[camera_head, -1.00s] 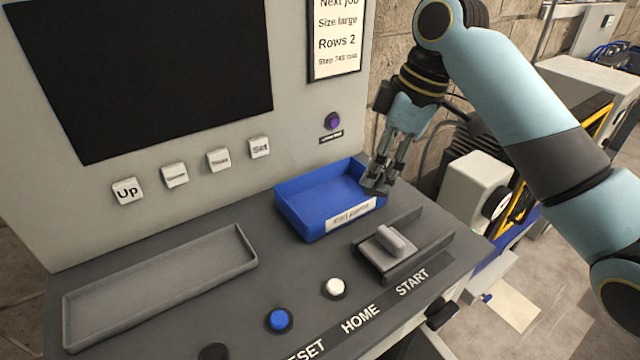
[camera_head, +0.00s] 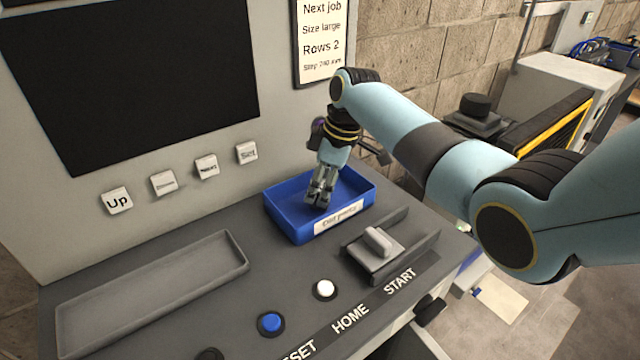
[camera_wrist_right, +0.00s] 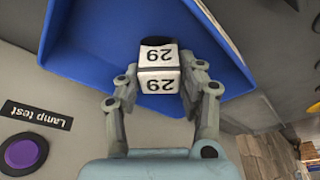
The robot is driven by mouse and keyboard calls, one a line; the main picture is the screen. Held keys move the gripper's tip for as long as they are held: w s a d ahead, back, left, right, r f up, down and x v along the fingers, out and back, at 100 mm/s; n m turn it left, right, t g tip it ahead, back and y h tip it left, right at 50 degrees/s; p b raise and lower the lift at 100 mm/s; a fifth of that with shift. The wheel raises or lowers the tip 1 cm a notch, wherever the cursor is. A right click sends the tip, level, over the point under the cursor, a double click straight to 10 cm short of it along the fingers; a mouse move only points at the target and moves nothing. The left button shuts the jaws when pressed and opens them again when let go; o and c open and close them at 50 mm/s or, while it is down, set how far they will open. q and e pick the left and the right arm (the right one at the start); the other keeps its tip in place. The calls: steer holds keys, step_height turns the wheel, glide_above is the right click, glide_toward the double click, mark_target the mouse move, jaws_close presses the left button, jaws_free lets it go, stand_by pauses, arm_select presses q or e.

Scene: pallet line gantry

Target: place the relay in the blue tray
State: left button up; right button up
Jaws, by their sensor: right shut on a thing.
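The blue tray (camera_head: 282,222) sits on the grey console top, with a paper label on its front wall. My right gripper (camera_head: 318,203) is over the inside of the tray, pointing down. In the right wrist view it is shut on the relay (camera_wrist_right: 158,68), a small white-faced block marked 29 with a dark end. The blue tray wall (camera_wrist_right: 80,35) shows behind the relay there. In the head view the relay is hidden by the fingers. I cannot tell whether it touches the tray floor. My left gripper is not in view.
A long empty grey tray (camera_head: 150,295) lies at the left. A grey lever (camera_head: 380,242) stands right of the blue tray. Blue (camera_head: 270,323) and white (camera_head: 324,289) buttons are in front. The upright panel with a dark screen (camera_head: 130,80) rises behind.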

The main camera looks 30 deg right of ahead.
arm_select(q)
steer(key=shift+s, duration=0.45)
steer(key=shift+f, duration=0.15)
arm_select(e)
steer(key=shift+f, duration=0.15)
steer(key=o, duration=1.1)
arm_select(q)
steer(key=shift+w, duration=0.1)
arm_select(e)
steer(key=shift+o, duration=0.2)
steer(key=shift+r, duration=0.4)
arm_select(q)
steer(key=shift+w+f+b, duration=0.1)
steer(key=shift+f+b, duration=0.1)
steer(key=shift+b, duration=0.1)
arm_select(e)
steer(key=v, duration=1.1)
steer(key=shift+r, duration=0.25)
steer(key=shift+s+d, duration=0.1)
